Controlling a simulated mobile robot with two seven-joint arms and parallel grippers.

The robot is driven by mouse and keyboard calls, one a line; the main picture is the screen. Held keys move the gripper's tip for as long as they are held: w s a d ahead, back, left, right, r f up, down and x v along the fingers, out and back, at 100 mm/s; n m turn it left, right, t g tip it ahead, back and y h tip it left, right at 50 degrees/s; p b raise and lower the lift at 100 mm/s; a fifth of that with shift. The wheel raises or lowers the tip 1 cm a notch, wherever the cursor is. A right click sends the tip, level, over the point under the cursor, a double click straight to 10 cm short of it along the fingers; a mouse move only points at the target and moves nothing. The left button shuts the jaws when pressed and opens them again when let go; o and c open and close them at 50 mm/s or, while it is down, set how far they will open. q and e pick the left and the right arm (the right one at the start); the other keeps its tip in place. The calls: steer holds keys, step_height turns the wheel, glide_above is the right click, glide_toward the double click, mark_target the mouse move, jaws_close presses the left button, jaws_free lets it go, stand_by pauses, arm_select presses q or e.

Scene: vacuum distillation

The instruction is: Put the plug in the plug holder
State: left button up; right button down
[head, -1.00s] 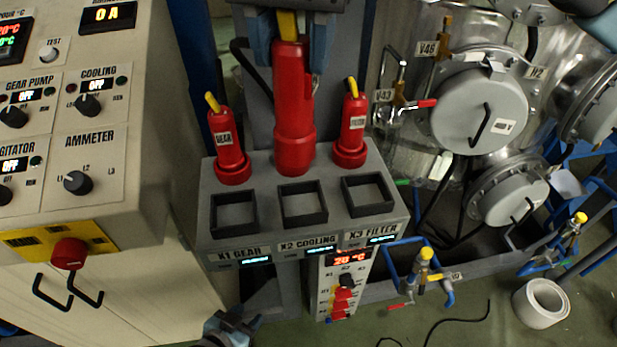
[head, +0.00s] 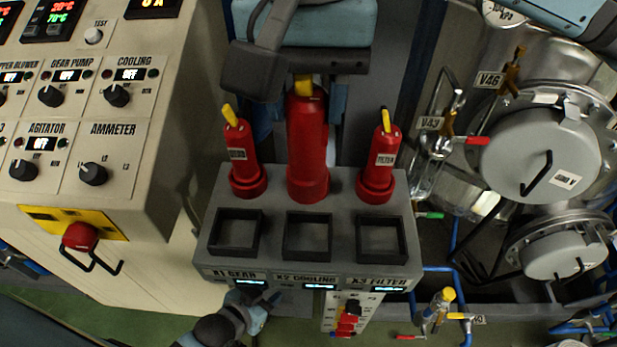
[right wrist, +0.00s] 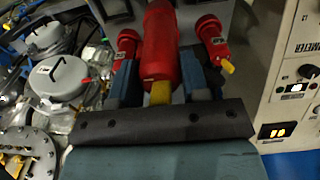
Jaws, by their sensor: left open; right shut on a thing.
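A large red plug (head: 308,145) with a yellow top hangs or stands at the middle of the grey plug holder (head: 232,277), between two smaller-looking red plugs, gear (head: 245,160) and filter (head: 380,165). My right gripper (head: 303,110) comes from above and is shut on the middle plug. In the right wrist view, its blue fingers (right wrist: 160,75) flank the plug's yellow end (right wrist: 160,93). The plug looks upright. Its lower end hides the spot beneath, so I cannot tell whether it is seated. My left gripper (head: 250,312) is open and empty, low in front of the holder.
Three black square frames (head: 307,237) sit on the holder's front, above the X1, X2 and X3 labels. A control cabinet (head: 120,190) with a red emergency button (head: 80,236) stands close on the left. Steel vessels (head: 540,155) and valves crowd the right.

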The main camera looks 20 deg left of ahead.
mark_target(308, 187)
step_height(308, 187, down, 13)
steer(key=shift+r+p, duration=0.1)
steer(key=shift+p, duration=0.9)
steer(key=shift+f+b, duration=0.2)
steer(key=shift+b, duration=0.2)
steer(key=c, duration=0.6)
jaws_free()
steer(key=shift+r, duration=0.15)
